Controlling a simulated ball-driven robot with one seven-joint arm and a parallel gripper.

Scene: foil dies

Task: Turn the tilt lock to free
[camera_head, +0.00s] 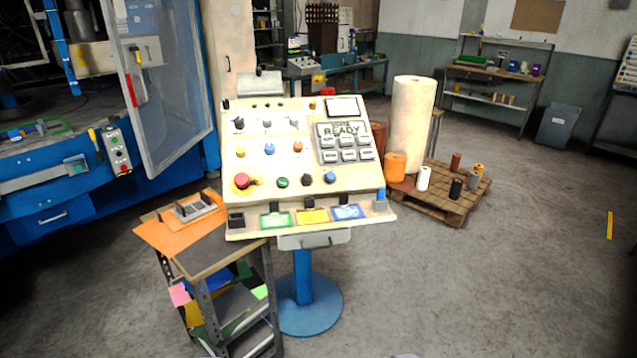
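A cream control console (301,200) stands on a blue pedestal in the middle of the camera view. My gripper is not in view.
A small shelf cart (222,262) with orange sheets stands against the console's left front. A blue machine with an open door (165,90) is at left. A pallet (470,195) with rolls is behind right. The grey floor (480,285) is clear at front right.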

